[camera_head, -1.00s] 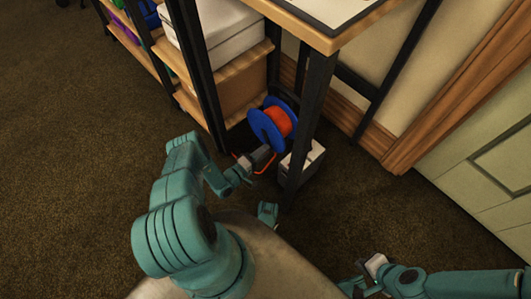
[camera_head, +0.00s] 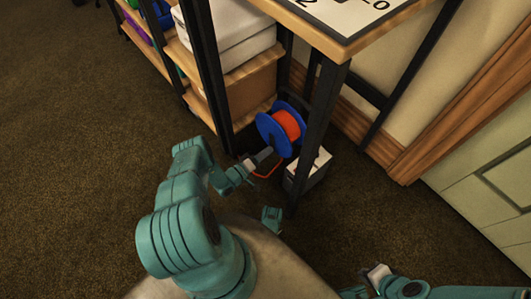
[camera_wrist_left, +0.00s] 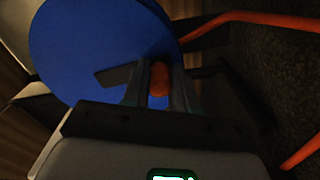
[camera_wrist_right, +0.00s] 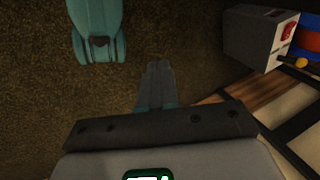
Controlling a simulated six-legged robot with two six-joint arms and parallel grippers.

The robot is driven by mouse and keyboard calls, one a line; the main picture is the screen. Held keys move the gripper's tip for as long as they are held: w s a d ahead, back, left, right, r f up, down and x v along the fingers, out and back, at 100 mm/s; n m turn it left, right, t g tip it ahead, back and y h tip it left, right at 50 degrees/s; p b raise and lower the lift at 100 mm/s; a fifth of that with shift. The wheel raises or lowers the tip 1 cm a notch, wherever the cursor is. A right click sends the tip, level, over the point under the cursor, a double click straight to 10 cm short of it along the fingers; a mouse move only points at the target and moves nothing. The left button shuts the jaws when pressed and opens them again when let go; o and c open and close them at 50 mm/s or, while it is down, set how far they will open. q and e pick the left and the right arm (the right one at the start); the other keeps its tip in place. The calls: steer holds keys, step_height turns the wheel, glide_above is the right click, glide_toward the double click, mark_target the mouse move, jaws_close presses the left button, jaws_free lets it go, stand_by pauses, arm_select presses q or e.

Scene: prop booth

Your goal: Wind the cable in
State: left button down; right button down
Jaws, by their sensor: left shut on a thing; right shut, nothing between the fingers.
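The cable reel (camera_head: 278,130) has blue flanges and orange cable wound on it. It stands low by the shelf's black post, and its blue flange (camera_wrist_left: 90,45) fills much of the left wrist view. My left gripper (camera_head: 264,157) is at the reel's near side. Its fingers (camera_wrist_left: 160,90) are shut on a small orange knob (camera_wrist_left: 159,78) in front of the flange; I cannot tell for sure whether it is the crank's handle. My right gripper (camera_wrist_right: 158,85) is shut and empty above the carpet, away from the reel (camera_head: 375,272).
A grey-white box (camera_head: 306,170) stands beside the reel, behind the table leg (camera_head: 318,125). Shelves with boxes (camera_head: 228,45) are behind it to the left. A green door (camera_head: 490,190) is at the right. Open carpet (camera_head: 70,150) lies to the left.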

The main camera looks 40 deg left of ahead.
arm_select(q)
steer(key=shift+w+a, duration=0.1)
steer(key=c, duration=0.9)
jaws_free()
steer(key=s+p, duration=0.1)
steer(key=s, duration=0.4)
steer(key=s+p, duration=0.1)
steer(key=s, duration=0.5)
steer(key=s+a+p, duration=0.1)
steer(key=s, duration=0.4)
steer(key=shift+s+r, duration=0.1)
steer(key=shift+s, duration=0.1)
arm_select(e)
steer(key=r, duration=0.1)
steer(key=s+r, duration=0.1)
steer(key=r, duration=0.1)
steer(key=shift+s+a+r, duration=0.15)
steer(key=shift+a, duration=0.15)
arm_select(q)
steer(key=shift+p, duration=0.3)
